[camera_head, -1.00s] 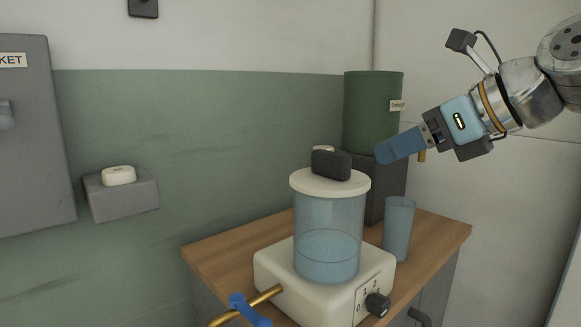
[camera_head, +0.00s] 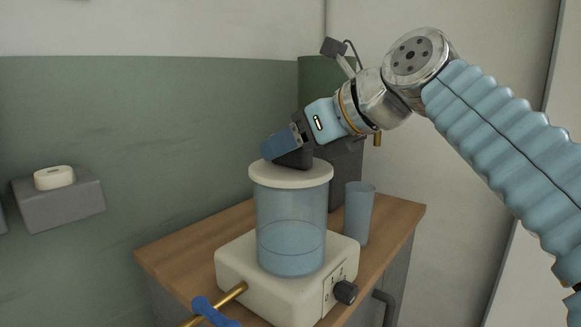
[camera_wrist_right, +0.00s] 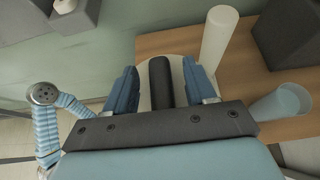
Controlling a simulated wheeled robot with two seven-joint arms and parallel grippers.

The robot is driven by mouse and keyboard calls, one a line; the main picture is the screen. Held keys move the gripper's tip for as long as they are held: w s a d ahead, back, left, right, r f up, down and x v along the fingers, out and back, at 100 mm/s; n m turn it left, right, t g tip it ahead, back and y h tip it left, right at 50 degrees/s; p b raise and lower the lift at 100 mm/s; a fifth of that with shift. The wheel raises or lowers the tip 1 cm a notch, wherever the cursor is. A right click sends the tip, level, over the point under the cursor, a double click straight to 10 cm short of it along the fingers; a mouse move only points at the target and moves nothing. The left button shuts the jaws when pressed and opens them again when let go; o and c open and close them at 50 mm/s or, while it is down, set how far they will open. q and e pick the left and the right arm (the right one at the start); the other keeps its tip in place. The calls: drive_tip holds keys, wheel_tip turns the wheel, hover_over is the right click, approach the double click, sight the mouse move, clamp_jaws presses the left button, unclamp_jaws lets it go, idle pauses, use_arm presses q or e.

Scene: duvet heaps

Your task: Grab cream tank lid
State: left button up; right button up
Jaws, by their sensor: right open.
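The cream tank lid (camera_head: 290,174) is a round disc on top of the clear tank (camera_head: 291,228), which holds bluish liquid. Its black handle (camera_head: 296,159) stands up from the lid and is partly hidden behind my fingers in the head view. My right gripper (camera_head: 272,150) is open at the handle, just above the lid. In the right wrist view, the black handle (camera_wrist_right: 160,82) lies between the two blue fingers of the right gripper (camera_wrist_right: 160,88), with gaps on both sides. The cream lid (camera_wrist_right: 179,72) shows beneath. My left gripper is not in view.
The tank stands on a cream base with a black knob (camera_head: 345,292), on a wooden counter (camera_head: 398,215). A blue cup (camera_head: 359,213) stands to the right. A green container (camera_head: 314,80) is behind. A brass pipe with a blue lever (camera_head: 211,311) is at front left.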

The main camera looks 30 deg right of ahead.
drive_tip(key=shift+x, duration=0.9)
clamp_jaws()
drive_tip(key=shift+r, duration=0.1)
